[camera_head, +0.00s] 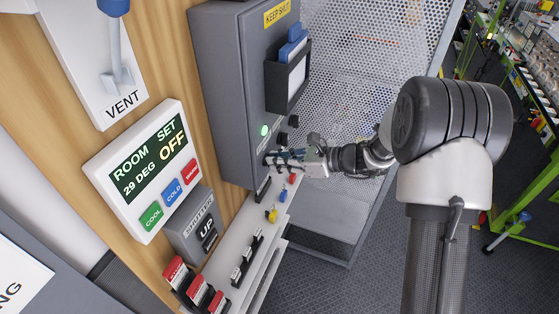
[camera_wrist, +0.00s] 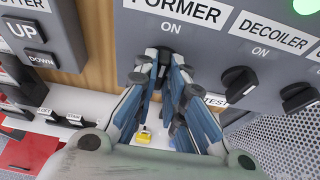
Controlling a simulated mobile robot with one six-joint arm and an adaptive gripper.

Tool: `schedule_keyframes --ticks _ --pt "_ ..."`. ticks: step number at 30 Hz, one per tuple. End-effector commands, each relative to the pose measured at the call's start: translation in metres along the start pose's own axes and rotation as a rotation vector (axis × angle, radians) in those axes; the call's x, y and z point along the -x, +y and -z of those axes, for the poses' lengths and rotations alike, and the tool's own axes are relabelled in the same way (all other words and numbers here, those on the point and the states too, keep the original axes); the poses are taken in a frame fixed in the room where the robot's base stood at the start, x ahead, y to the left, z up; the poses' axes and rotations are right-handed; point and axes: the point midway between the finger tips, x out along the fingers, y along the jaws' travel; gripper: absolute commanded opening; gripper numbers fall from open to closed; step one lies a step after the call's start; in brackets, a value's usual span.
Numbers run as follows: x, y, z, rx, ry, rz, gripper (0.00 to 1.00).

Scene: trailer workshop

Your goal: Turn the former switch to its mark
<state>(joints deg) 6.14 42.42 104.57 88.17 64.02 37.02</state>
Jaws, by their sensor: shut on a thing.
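The former switch (camera_wrist: 163,55) is a dark knob on a grey panel in the wrist view. It sits below the white FORMER label (camera_wrist: 178,11) and the ON mark (camera_wrist: 171,27). My gripper (camera_wrist: 161,68) is shut on the knob, one blue-and-grey finger on each side. The fingers hide most of the knob, so its exact angle is hard to read. In the head view my gripper (camera_head: 272,158) reaches from the right to the front of the grey cabinet (camera_head: 228,90); the knob itself is hidden there.
The black decoiler knob (camera_wrist: 238,83) is close on the right, with another black knob (camera_wrist: 299,97) beyond it. A green light (camera_head: 265,130) glows on the cabinet. A white shelf (camera_head: 243,230) with small coloured items lies below. The shutter box (camera_head: 193,225) stands left.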

Motion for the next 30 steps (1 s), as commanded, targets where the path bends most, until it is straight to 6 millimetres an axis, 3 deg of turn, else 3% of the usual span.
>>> schedule_keyframes --ticks 9,20,25,30 --pt "0.000 0.000 0.000 -0.001 -0.001 0.000 0.31" --pt "0.003 0.000 0.000 -0.001 -0.001 0.001 0.31" --pt "0.026 -0.001 0.000 -0.002 -0.001 0.004 0.31" --pt "0.064 -0.002 -0.001 -0.001 -0.001 0.006 0.31"
